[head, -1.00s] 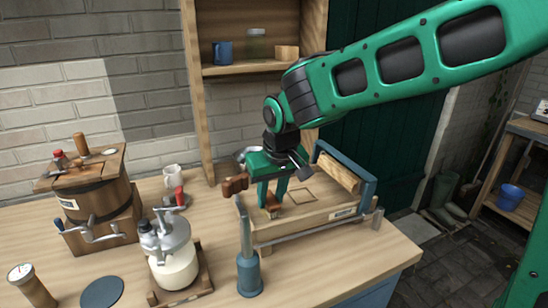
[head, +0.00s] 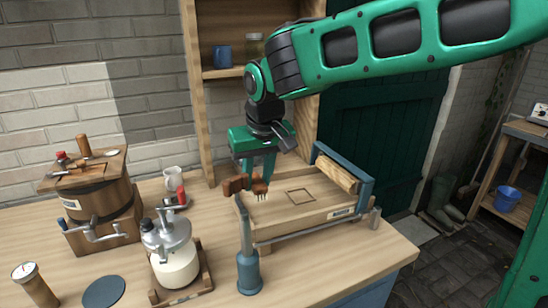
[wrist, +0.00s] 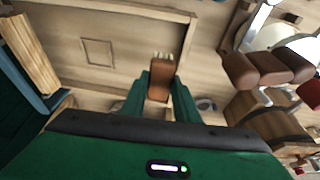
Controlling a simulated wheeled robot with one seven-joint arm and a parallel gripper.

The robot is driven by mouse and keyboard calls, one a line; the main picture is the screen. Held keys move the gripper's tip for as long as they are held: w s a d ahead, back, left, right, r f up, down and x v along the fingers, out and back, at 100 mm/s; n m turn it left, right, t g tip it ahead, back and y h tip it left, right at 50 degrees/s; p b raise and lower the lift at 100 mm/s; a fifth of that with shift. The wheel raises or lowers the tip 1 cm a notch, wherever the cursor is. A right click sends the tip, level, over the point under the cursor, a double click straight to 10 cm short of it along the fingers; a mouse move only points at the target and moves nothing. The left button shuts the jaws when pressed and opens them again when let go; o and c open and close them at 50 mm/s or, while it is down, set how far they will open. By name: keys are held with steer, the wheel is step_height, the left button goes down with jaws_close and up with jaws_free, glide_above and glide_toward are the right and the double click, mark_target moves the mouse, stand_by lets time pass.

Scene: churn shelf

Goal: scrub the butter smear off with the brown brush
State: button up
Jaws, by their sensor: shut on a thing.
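The brown brush (head: 259,184) is in my gripper (head: 256,172), pale bristles downward. It hangs above the left part of the wooden worktray (head: 325,207), apparently clear of its surface. In the wrist view the brush (wrist: 160,80) sits between the two green fingers of my gripper (wrist: 160,88), which are shut on it. A dark square outline (head: 300,197) marks the tray floor to the right of the brush; it also shows in the wrist view (wrist: 97,52). I can make out no butter smear inside the outline or on the bare wood around it.
A blue post (head: 249,270) with a brown-gripped handle (head: 234,185) stands at the tray's front left, close to the brush. A ribbed wooden roller (head: 337,174) lies at the tray's right. A white-jarred churn (head: 176,268) and a wooden barrel churn (head: 103,210) stand left.

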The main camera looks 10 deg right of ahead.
steer(key=shift+r, duration=0.95)
